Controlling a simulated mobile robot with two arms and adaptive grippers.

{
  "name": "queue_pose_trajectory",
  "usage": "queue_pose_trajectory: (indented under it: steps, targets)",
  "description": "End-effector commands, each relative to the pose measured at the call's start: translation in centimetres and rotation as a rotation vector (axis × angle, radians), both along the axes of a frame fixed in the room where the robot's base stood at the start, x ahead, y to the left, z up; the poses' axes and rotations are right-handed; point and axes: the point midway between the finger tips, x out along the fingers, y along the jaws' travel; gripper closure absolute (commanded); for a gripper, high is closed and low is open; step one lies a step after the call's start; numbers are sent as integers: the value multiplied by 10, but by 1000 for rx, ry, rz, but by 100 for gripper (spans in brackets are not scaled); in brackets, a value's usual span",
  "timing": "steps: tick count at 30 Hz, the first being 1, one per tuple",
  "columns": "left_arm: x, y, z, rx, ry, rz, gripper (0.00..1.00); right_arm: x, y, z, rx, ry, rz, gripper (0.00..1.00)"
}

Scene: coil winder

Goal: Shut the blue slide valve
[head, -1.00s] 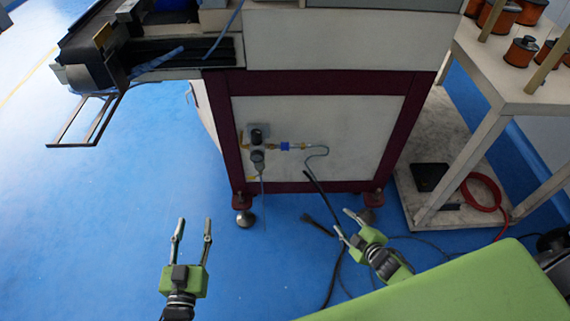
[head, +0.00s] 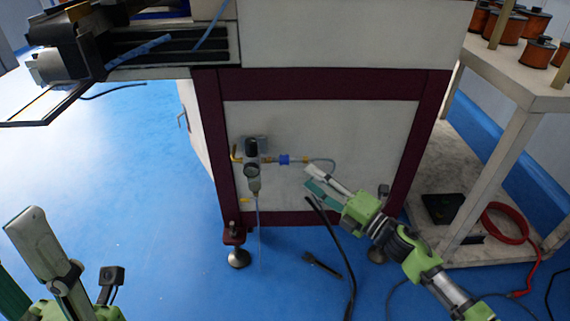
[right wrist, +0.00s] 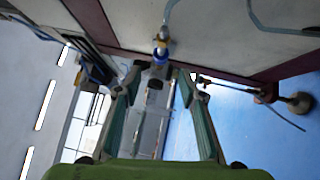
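The blue slide valve (head: 284,160) is a small blue collar on the brass-ended air line at the front panel of the machine. It also shows in the right wrist view (right wrist: 160,54), just ahead of the fingers and roughly between their tips. My right gripper (head: 314,179) is open, to the right of and slightly below the valve, with its fingers pointing up and left toward it. In the right wrist view, my right gripper (right wrist: 158,80) has nothing between its fingers. My left gripper is at the bottom left of the head view, partly cut off; its opening cannot be judged.
A regulator with a gauge (head: 252,165) sits left of the valve. A thin hose (head: 325,163) curves from its right end. A bench with copper coils (head: 535,85) stands at the right. Blue floor is open at left.

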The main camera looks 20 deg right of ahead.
Motion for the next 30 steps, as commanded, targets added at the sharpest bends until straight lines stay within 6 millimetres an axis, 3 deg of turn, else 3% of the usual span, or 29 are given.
queue_pose_trajectory:
  steps: [9,15,21,30]
  targets:
    - [1,0,-14,1,3,0,60,55,30,5,2,-1,-2,63]
    - [1,0,-20,1,3,0,60,80,44,8,2,2,-2,63]
    - [1,-1,-22,1,4,0,60,91,50,10,3,2,-3,63]
    - [1,-1,-22,1,4,0,60,92,51,10,2,3,-3,63]
